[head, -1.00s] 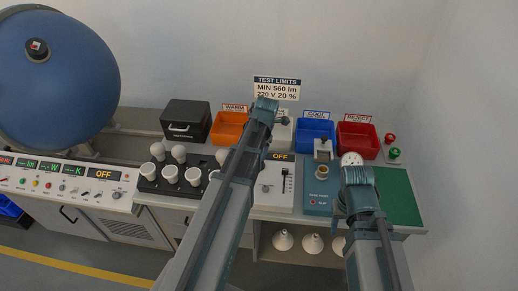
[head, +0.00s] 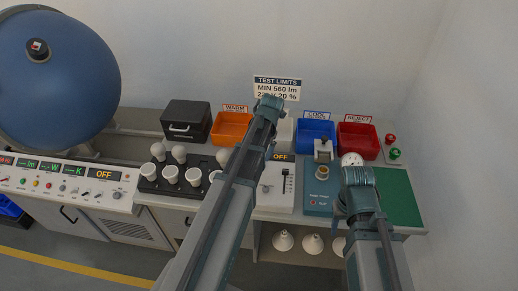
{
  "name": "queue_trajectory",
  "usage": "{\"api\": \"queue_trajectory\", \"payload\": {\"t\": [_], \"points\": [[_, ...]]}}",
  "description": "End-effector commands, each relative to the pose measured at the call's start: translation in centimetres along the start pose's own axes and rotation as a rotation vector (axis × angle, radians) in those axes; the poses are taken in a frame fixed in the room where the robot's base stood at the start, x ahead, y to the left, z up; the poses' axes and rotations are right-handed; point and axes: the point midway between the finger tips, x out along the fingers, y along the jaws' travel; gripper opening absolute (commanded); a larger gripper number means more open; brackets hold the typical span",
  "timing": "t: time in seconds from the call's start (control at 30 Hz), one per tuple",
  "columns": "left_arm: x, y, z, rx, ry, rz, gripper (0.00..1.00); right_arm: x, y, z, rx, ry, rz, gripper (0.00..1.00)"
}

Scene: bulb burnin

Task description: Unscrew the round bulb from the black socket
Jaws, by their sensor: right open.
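A round white bulb-like shape (head: 352,159) shows just beyond my right wrist, at the left edge of the green mat. Its base and any black socket under it are hidden by my right arm. My right gripper (head: 353,169) is open at the end of the right arm, close to that shape; its fingers are mostly hidden, and I cannot tell whether they touch it. My left arm reaches up across the middle of the bench; its gripper (head: 270,104) is raised in front of the sign, and its jaws are not clear.
Several white bulbs stand on a black rack (head: 150,187) left of my left arm. Orange (head: 232,126), blue (head: 315,130) and red (head: 358,138) bins line the back. A teal fixture (head: 318,203) stands left of my right wrist. The green mat (head: 398,197) is mostly clear.

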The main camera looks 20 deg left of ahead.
Motion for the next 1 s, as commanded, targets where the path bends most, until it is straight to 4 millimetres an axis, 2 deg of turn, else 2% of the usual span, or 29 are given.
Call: {"api": "queue_trajectory", "payload": {"t": [0.17,1.0], "points": [[0.0,-0.05,-0.18,0.069,-0.014,-0.001,0.95,0.0,0.0,0.0,0.0,0.0,0.0,0.5],[-0.03,-0.18,-0.29,1.137,-0.247,-0.001,0.95,0.01,0.0,0.0,0.0,0.0,0.0,0.5]]}}
